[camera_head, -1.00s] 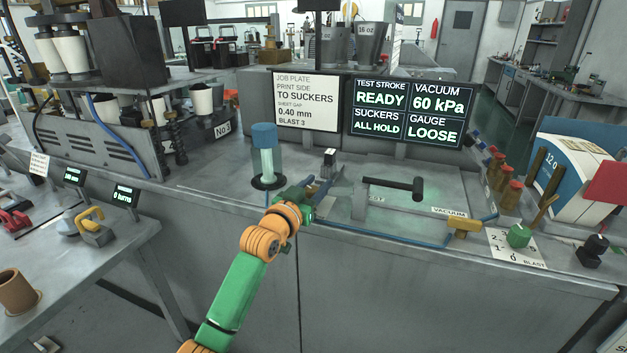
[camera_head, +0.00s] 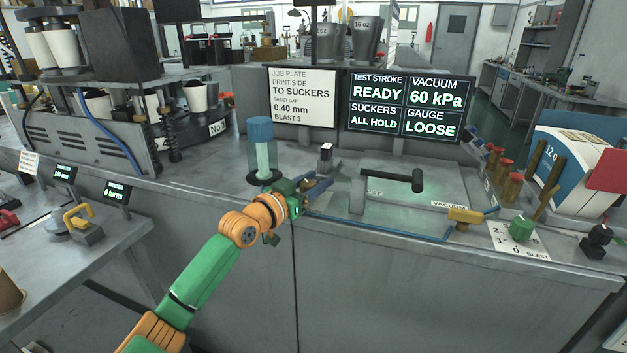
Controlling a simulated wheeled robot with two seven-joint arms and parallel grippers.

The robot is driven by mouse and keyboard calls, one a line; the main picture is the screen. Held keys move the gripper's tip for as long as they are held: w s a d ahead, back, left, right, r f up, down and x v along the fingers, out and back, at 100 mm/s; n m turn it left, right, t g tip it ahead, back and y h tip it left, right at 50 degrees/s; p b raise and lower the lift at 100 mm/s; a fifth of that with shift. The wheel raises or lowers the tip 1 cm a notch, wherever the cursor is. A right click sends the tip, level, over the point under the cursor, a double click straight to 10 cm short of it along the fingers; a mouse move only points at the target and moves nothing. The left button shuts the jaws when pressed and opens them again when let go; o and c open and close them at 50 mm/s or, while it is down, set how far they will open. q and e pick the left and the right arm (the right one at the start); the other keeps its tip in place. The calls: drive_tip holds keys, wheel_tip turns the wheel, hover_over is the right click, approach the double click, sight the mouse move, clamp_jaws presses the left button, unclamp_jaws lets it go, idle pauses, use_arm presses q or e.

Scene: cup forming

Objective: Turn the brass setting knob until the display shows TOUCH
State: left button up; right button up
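The display (camera_head: 411,108) at the back of the bench reads TEST STROKE READY, VACUUM 60 kPa, SUCKERS ALL HOLD and GAUGE LOOSE. My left gripper (camera_head: 322,184) is at the bench's front edge, right of the blue-capped clear cylinder (camera_head: 262,152). Its fingers point right and away, and their gap is too small to judge. I cannot pick out the brass setting knob for certain; the gripper and wrist hide part of the bench there. My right gripper is out of view.
A black-handled bar (camera_head: 392,178) stands over the pale plate right of my gripper. The job plate (camera_head: 302,97) reads sheet gap 0.40 mm. A small dark block (camera_head: 326,155) stands behind the gripper.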

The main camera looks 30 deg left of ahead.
sight(303, 190)
use_arm(q)
drive_tip(key=shift+o, duration=1.3)
drive_tip(key=shift+w+f, duration=0.15)
drive_tip(key=shift+w, duration=0.25)
drive_tip(key=shift+s, duration=0.35)
drive_tip(key=s, duration=0.2)
drive_tip(key=s+b, duration=0.1)
drive_tip(key=s, duration=0.3)
drive_tip(key=shift+a+f, duration=0.1)
drive_tip(key=shift+a, duration=0.2)
drive_tip(key=shift+s, duration=0.3)
